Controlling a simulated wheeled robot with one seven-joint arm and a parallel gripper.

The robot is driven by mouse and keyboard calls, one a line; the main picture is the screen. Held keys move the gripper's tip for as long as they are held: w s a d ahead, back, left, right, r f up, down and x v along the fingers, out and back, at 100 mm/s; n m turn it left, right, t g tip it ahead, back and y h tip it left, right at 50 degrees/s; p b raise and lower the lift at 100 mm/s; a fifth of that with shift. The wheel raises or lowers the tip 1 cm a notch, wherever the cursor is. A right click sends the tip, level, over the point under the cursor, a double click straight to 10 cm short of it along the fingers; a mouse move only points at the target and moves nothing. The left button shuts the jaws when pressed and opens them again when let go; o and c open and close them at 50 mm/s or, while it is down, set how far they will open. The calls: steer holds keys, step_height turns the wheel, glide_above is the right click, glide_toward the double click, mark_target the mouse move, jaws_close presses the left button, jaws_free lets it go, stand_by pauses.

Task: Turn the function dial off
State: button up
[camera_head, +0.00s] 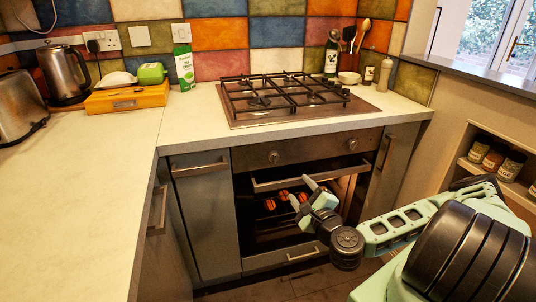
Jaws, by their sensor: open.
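The built-in oven has a dark metal control panel (312,150) under the worktop. It carries two round knobs, a left knob (274,157) and a right knob (352,145). I cannot tell which is the function dial, and their markings are too small to read. My gripper (301,191) is in front of the oven, below the panel and apart from both knobs. Its two pale fingers are spread open with nothing between them. The fingers and wrist hide part of the oven front.
The oven door handle (268,187) runs just below the panel, behind my fingers. Orange-brown items (270,204) show in the lit oven. A gas hob (285,98) sits above. Cabinets flank the oven, and jars (493,157) stand on a shelf at right.

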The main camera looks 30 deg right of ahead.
mark_target(276, 160)
steer(key=w+d, duration=0.1)
steer(key=w, duration=0.4)
steer(key=w+d+p, duration=0.1)
steer(key=w, duration=0.5)
steer(key=w+d, duration=0.1)
steer(key=w, duration=0.5)
steer(key=shift+p, duration=0.35)
steer(key=c, duration=1)
